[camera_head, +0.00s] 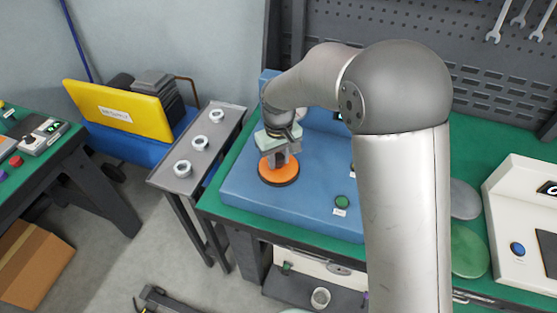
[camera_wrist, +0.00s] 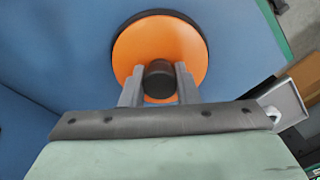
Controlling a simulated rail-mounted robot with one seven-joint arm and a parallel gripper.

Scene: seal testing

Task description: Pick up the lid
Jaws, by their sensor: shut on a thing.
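The lid is a round orange disc (camera_head: 278,171) with a dark rim and a dark knob in its middle. In the head view it is at the left part of the blue machine (camera_head: 240,197). In the wrist view the lid (camera_wrist: 192,45) shows near the top middle. My gripper (camera_head: 282,158) is above the lid, and its two fingers (camera_wrist: 159,85) are shut on the dark knob, one on each side. I cannot tell whether the lid touches the blue surface or is slightly above it.
A narrow grey side table (camera_head: 161,178) with three metal rings (camera_head: 200,143) stands left of the bench. A green button (camera_head: 342,201) is on the blue machine's front right. A white device (camera_head: 515,220) stands at the far right. A dark pegboard wall (camera_head: 490,70) is behind.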

